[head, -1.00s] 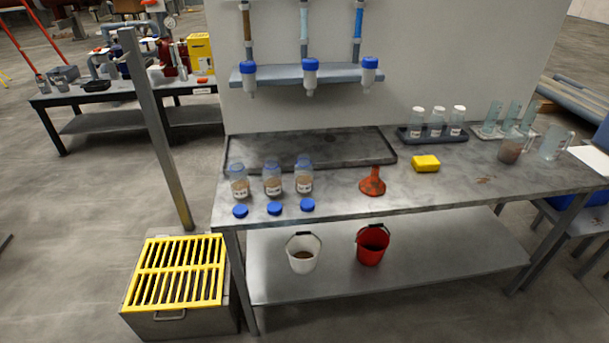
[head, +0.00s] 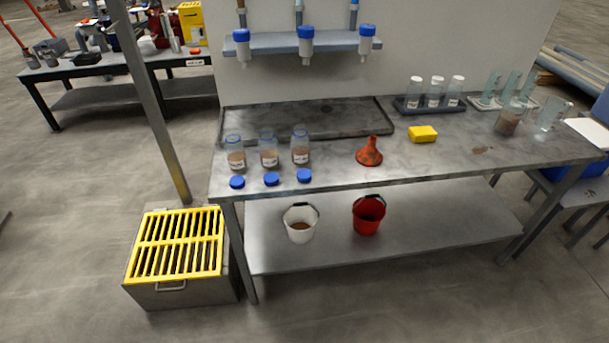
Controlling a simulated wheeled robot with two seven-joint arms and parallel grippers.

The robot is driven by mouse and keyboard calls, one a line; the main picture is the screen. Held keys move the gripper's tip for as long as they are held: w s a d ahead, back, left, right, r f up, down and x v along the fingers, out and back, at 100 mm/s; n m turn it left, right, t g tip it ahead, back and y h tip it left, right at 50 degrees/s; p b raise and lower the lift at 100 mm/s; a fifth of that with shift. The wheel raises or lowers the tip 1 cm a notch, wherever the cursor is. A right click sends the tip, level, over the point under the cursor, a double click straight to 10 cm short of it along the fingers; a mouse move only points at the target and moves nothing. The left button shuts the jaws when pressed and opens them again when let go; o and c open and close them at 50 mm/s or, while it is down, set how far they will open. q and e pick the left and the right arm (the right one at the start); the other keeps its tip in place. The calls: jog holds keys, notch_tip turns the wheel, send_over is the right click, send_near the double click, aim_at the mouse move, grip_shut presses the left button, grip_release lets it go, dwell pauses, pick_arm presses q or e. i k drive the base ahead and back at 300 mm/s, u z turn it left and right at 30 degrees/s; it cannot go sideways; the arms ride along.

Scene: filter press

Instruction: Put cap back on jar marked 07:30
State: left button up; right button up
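Three open glass jars with brown contents stand in a row at the left of the metal bench: a left jar (head: 235,153), a middle jar (head: 268,150) and a right jar (head: 300,147). Each has a white label, too small to read, so I cannot tell which is marked 07:30. Three blue caps lie on the bench in front of them: a left cap (head: 237,182), a middle cap (head: 271,179) and a right cap (head: 304,176). Each cap is in front of one jar, apart from it. Neither of my grippers is in view.
A dark shallow tray (head: 350,106) lies behind the jars. A red funnel (head: 369,153) and a yellow sponge (head: 422,134) are to the right. Blue-topped taps (head: 306,42) hang above. A yellow grate (head: 176,243) stands on the floor left of the bench (head: 450,155).

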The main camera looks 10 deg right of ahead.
aim_at(299, 140)
jog(key=k, duration=0.65)
jog(key=u, duration=0.6)
jog(key=i, duration=1.9)
jog(key=z, duration=0.75)
